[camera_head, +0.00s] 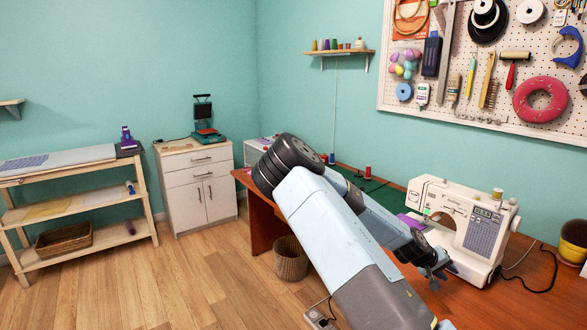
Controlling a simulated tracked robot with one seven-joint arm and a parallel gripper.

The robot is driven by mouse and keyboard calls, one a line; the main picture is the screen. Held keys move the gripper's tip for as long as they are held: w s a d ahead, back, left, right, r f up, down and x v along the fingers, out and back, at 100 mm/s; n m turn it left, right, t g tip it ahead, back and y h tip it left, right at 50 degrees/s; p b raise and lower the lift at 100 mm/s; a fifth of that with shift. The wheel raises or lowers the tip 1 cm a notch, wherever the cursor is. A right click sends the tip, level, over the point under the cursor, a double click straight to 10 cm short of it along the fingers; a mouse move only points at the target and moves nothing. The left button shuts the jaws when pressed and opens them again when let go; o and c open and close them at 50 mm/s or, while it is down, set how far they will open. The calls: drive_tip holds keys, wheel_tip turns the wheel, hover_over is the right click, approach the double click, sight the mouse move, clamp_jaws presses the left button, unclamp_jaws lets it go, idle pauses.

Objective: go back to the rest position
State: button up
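My arm reaches up from the bottom middle, bends at a dark ribbed joint, and comes back down to the right. My gripper (436,272) is at the lower end of this bent part, just left of the white sewing machine (465,220). It is small and dark here, and I cannot make out whether its fingers are open or shut. I see no held object. Whether it touches the sewing machine or the brown table (530,270) is not clear.
On the table, thread spools (367,172) stand behind my arm; a yellow pot (573,245) is at right. A wicker basket (290,258) stands on the floor. A white cabinet (197,190) and wooden shelf (75,212) stand left. The wooden floor (190,280) between is clear.

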drive_tip(key=a+y, duration=0.1)
drive_tip(key=s+a+m+y, duration=0.1)
drive_tip(key=s+a, duration=0.1)
drive_tip(key=a, duration=0.1)
drive_tip(key=shift+s+a+r+m+g+y, duration=0.1)
drive_tip(key=shift+s+m+g+y, duration=0.1)
drive_tip(key=shift+m+g+y, duration=0.15)
drive_tip(key=s+a+r+t+y, duration=0.1)
drive_tip(key=s+a+r+y, duration=0.2)
drive_tip(key=a+r, duration=0.45)
drive_tip(key=s+a+r+y, duration=0.35)
drive_tip(key=a+r, duration=0.25)
drive_tip(key=r, duration=0.2)
drive_tip(key=s+a+r+n+t, duration=0.1)
drive_tip(key=s+a+r, duration=0.2)
drive_tip(key=s+r, duration=0.6)
drive_tip(key=s+a+r+n+t, duration=0.1)
drive_tip(key=s+a+r, duration=0.3)
drive_tip(key=s+r, duration=0.6)
drive_tip(key=shift+s+r+t+y, duration=0.3)
drive_tip(key=shift+r+t+y, duration=0.1)
drive_tip(key=shift+t, duration=0.25)
